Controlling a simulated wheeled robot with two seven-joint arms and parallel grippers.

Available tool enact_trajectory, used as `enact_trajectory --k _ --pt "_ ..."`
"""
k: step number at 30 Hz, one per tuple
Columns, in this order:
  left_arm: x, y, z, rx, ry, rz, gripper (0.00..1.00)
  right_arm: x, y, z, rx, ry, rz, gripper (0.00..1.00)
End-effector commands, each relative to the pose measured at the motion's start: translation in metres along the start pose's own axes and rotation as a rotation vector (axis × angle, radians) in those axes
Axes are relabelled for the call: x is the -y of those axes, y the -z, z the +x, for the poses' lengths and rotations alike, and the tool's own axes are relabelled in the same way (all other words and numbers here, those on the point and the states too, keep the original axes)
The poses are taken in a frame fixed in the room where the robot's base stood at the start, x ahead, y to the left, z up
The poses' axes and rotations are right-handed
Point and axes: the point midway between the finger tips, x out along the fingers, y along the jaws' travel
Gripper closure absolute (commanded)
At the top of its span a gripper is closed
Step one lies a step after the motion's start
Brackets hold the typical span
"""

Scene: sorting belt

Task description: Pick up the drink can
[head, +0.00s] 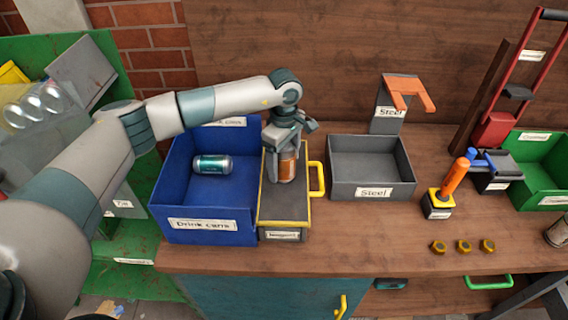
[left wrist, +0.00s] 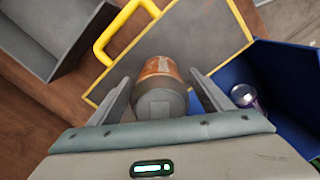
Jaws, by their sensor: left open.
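An orange-brown drink can (head: 287,165) with a grey end stands on the dark, yellow-edged belt tray (head: 284,214). My left gripper (head: 286,160) is over it from above, with its fingers on either side of the can. In the left wrist view the can (left wrist: 160,85) sits between the two open fingers (left wrist: 158,98), with a gap visible beside the fingers. The gripper partly hides the can in the head view. My right gripper is not in view.
A blue bin (head: 212,225) labelled "Drink cans" stands left of the tray and holds a teal can (head: 212,164). A grey "Steel" bin (head: 372,168) stands to the right. A yellow handle (head: 317,179) rises at the tray's right side. Several nuts and an orange-handled tool (head: 455,177) are further right.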

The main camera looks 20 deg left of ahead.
Motion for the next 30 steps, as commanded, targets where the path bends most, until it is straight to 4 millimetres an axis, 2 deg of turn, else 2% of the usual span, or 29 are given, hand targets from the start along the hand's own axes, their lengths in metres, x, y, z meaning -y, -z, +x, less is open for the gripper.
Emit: enact_trajectory --k 5,8,11,23,30 --pt "0.0 0.0 0.0 0.0 0.0 0.0 0.28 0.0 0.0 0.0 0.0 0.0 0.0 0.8" --pt "0.0 0.0 0.0 0.0 0.0 0.0 0.47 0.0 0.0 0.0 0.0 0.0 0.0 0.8" --pt "0.0 0.0 -0.001 0.0 0.0 0.0 0.71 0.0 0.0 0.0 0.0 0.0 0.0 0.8" --pt "0.0 0.0 -0.003 0.0 -0.001 0.0 0.71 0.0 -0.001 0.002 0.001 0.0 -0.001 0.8" --pt "-0.001 0.0 -0.022 -0.001 -0.004 0.0 0.71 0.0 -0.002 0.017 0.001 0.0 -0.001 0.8"
